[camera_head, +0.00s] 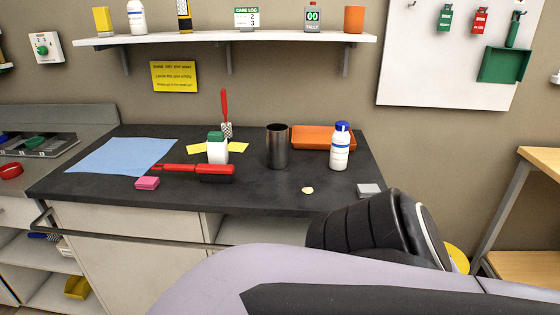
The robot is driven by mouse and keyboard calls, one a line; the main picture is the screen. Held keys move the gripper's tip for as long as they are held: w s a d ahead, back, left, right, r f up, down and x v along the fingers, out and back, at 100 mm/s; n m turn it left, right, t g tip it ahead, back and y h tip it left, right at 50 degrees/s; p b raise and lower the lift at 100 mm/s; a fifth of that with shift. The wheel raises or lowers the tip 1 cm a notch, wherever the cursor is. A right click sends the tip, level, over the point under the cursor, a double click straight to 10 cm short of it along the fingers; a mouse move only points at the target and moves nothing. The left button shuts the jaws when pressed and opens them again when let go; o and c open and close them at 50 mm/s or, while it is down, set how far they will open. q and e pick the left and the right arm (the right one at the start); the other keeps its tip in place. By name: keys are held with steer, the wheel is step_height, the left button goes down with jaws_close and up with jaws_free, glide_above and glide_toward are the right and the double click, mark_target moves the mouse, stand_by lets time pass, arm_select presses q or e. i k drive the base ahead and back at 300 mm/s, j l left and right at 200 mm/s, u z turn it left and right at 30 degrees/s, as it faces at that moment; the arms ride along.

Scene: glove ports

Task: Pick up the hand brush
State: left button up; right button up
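The hand brush (215,173) lies on the dark worktop (270,196), left of its middle. It has a long red handle pointing left and a wider head with dark bristles at its right end. A white bottle with a green cap (217,148) stands just behind the brush head. A pink block (147,183) lies in front of the handle's left end. Parts of my own arm fill the lower right of the head view, in front of the worktop's front edge. Neither of my grippers shows, and nothing is seen touching the brush.
A blue cloth (118,157) lies left of the brush. A metal cup (277,147), a blue-capped bottle (340,147) and an orange tray (310,138) stand to the right. A red-handled tool (225,108) rises behind. A shelf (230,38) hangs above. Worktop in front of the brush is mostly clear.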

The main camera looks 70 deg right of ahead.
mark_target(212, 173)
steer(key=k+j+z, duration=0.1)
steer(key=z, duration=2.05)
